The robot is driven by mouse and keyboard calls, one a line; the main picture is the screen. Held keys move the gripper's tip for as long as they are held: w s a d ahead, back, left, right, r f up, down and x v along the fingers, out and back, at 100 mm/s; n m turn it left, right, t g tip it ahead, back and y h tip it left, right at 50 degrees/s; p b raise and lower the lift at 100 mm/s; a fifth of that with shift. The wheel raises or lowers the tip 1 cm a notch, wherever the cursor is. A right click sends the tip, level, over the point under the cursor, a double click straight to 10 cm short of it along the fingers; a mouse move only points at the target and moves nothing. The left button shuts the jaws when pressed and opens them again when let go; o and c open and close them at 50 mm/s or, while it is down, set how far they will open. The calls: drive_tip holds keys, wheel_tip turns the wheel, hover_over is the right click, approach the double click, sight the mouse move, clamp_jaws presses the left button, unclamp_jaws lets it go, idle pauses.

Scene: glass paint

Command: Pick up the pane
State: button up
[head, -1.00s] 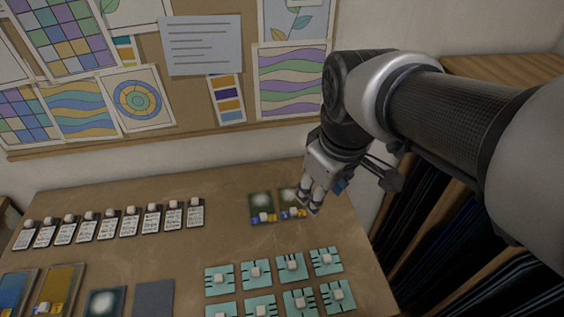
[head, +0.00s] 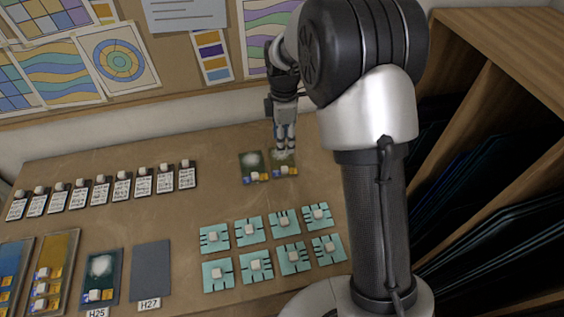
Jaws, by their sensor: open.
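Two small dark panes lie side by side at the back of the table. The left pane (head: 250,162) and the right pane (head: 283,161) each have a pale smudge, a blue and yellow label and a small white knob. My gripper (head: 285,147) points down over the far part of the right pane, its fingers open and empty. I cannot tell how high above it they are. A larger dark pane (head: 101,267) with a white glow, a knob and a label lies at the front left, by a tag reading H25. The task does not say which pane.
A plain grey rectangle (head: 151,268) with a tag H27 lies beside the H25 pane. Blue and amber panes (head: 58,255) are at far left. Several knobbed cards (head: 130,185) line the back left; several teal squares (head: 283,222) fill the front right. A wooden rack (head: 500,40) stands right.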

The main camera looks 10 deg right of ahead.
drive_tip(key=b, duration=0.2)
hover_over(285, 168)
drive_tip(key=f, duration=0.6)
drive_tip(key=shift+w+a+f, duration=0.2)
drive_tip(key=shift+w+f, duration=0.1)
drive_tip(key=shift+f, duration=0.1)
drive_tip(key=f, duration=0.1)
drive_tip(key=f+b, duration=0.1)
drive_tip(key=f, duration=0.2)
drive_tip(key=shift+s+d+f, duration=0.1)
drive_tip(key=shift+s+f, duration=0.25)
drive_tip(key=shift+s, duration=0.05)
drive_tip(key=shift+w+f, duration=0.1)
drive_tip(key=shift+f, duration=0.25)
drive_tip(key=shift+r, duration=0.1)
drive_tip(key=shift+c, duration=0.2)
clamp_jaws()
